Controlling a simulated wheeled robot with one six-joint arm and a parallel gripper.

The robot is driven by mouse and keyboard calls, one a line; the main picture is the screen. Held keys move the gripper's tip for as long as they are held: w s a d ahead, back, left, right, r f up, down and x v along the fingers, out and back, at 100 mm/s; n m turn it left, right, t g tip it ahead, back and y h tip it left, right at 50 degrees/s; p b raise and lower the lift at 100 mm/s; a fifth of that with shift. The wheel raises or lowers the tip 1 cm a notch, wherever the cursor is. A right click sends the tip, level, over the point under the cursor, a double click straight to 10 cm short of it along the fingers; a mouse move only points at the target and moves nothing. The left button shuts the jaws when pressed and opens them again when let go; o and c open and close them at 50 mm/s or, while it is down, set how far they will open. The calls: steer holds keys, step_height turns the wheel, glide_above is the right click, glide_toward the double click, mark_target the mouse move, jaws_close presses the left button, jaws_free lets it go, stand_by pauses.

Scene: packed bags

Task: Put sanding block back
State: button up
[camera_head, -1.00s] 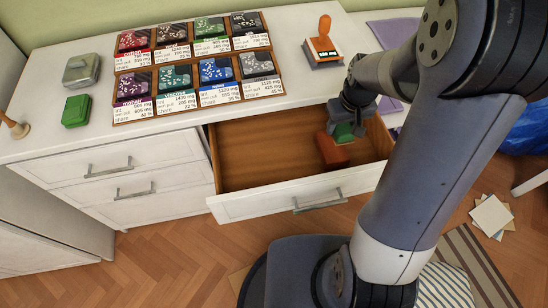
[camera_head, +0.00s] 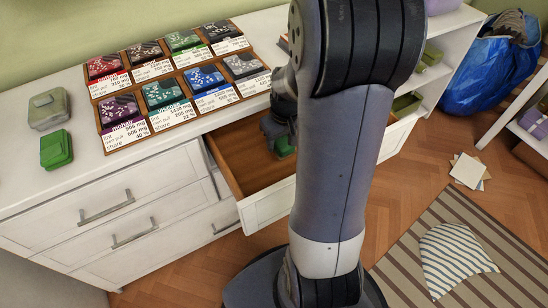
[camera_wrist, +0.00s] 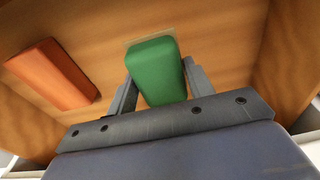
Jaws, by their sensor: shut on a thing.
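A green block (camera_wrist: 155,70), which looks like the sanding block, is between the two fingers of my gripper (camera_wrist: 160,80) in the wrist view. My gripper is shut on it. A thin pale edge shows at the block's far end. In the head view my gripper (camera_head: 280,128) reaches down into the open drawer (camera_head: 238,160), and a bit of the green block (camera_head: 284,148) shows below it. Whether the block touches the drawer floor is unclear. My arm hides much of the drawer in the head view.
An orange-red block (camera_wrist: 52,75) lies on the drawer floor, left of the green block and apart from it. On the white top are a tray of coloured packs (camera_head: 175,105), a grey-green box (camera_head: 48,108) and a green box (camera_head: 56,149). A blue bag (camera_head: 490,70) stands right.

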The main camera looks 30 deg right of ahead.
mark_target(284, 143)
steer(key=shift+f+b, duration=0.65)
steer(key=shift+f, duration=2.1)
steer(key=shift+f, duration=0.2)
steer(key=o, duration=0.9)
steer(key=shift+o, duration=0.2)
steer(key=r+p, duration=0.1)
steer(key=r, duration=0.3)
steer(key=s+r+p, duration=0.1)
steer(key=r, duration=0.3)
steer(key=r+p, duration=0.1)
steer(key=r, duration=0.3)
steer(key=shift+s+r, duration=0.2)
steer(key=shift+o, duration=0.3)
